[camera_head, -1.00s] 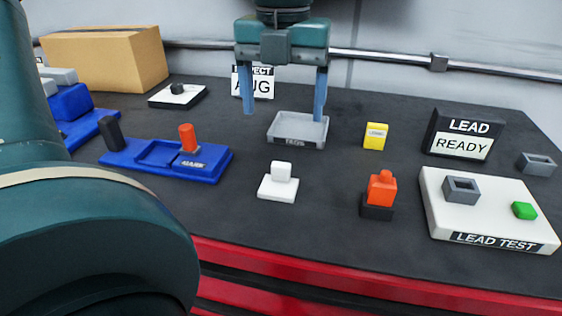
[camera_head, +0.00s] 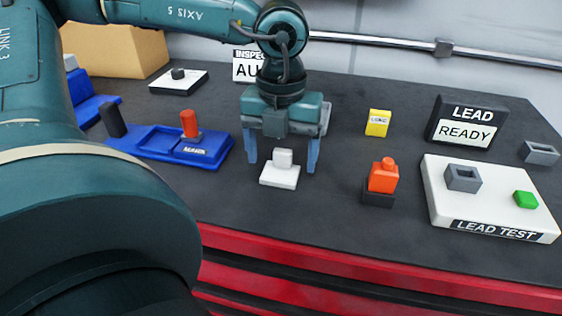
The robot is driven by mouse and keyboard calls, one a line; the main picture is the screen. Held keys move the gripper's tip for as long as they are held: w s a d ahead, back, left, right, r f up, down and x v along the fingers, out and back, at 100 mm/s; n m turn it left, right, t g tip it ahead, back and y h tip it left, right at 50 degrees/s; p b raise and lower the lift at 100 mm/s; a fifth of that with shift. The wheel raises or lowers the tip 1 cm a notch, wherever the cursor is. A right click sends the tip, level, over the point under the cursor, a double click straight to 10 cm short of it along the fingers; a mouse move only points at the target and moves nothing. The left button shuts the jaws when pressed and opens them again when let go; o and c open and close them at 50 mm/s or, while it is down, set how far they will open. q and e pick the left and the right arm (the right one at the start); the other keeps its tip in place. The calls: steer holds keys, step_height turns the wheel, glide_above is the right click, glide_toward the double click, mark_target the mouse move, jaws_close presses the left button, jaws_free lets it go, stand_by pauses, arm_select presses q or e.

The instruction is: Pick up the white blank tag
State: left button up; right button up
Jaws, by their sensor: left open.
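The white blank tag (camera_head: 280,175) is a flat white plate with a small white block on top, standing on the dark table in the middle of the head view. My left gripper (camera_head: 281,165) is open, pointing down, with one blue-grey finger on each side of the tag's block. The fingers look close to the tag; I cannot tell whether they touch it. The grey tray behind is mostly hidden by the gripper. My right gripper is not in view.
A blue fixture (camera_head: 170,145) with a red peg lies left of the gripper. An orange block (camera_head: 383,177) on a black base and a yellow tag (camera_head: 378,123) stand to the right. A white lead test board (camera_head: 490,200) and a READY sign (camera_head: 466,124) are farther right.

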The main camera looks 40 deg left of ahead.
arm_select(q)
steer(key=shift+f, duration=0.6)
steer(key=shift+c, duration=0.6)
steer(key=c, duration=1.1)
steer(key=shift+r, duration=0.15)
